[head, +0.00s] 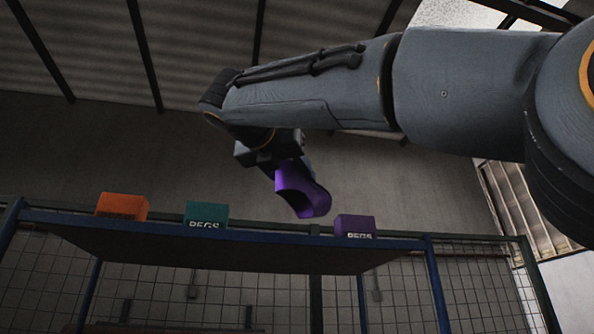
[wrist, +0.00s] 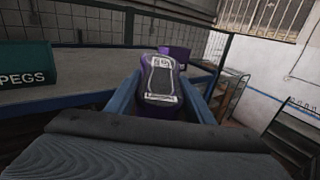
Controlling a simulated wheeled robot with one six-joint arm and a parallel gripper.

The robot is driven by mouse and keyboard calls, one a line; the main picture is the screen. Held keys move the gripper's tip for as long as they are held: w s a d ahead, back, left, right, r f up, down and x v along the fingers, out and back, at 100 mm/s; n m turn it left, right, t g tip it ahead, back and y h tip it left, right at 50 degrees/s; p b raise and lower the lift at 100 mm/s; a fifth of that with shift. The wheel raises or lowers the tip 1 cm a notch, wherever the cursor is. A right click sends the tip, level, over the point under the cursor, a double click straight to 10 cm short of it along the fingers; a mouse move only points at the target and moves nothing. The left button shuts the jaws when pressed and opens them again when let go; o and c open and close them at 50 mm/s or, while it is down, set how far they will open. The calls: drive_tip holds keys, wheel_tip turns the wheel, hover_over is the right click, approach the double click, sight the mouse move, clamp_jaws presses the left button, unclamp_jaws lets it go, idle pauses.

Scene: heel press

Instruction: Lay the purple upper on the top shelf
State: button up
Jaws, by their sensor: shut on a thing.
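The purple upper (head: 302,190) hangs from my gripper (head: 280,162) in the head view, above the top shelf (head: 220,243) and left of the purple box. My gripper is shut on the upper; the fingertips are partly hidden behind it. In the wrist view the purple upper (wrist: 160,78) stands out between the blue fingers of my gripper (wrist: 165,100). The shelf surface (wrist: 65,92) lies to the left and beyond it there. The head view looks up from below, so the shelf's top surface is hidden.
On the shelf stand an orange box (head: 122,206), a teal box marked PEGS (head: 206,215) and a purple box (head: 355,226). The teal box (wrist: 27,67) and the purple box (wrist: 176,53) also show in the wrist view. Bare shelf lies between them.

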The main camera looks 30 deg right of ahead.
drive_tip(key=shift+w+d+f+p, duration=0.2)
drive_tip(key=shift+w+d, duration=0.85)
drive_tip(key=shift+w, duration=2.5)
drive_tip(key=shift+w+d+f, duration=0.35)
drive_tip(key=shift+w+d, duration=0.65)
drive_tip(key=shift+w, duration=2.5)
drive_tip(key=shift+w+d+f+p, duration=0.2)
drive_tip(key=shift+w+d, duration=0.85)
drive_tip(key=shift+w, duration=2.5)
drive_tip(key=shift+f+b, duration=0.7)
drive_tip(key=shift+f, duration=0.15)
drive_tip(key=o, duration=1.2)
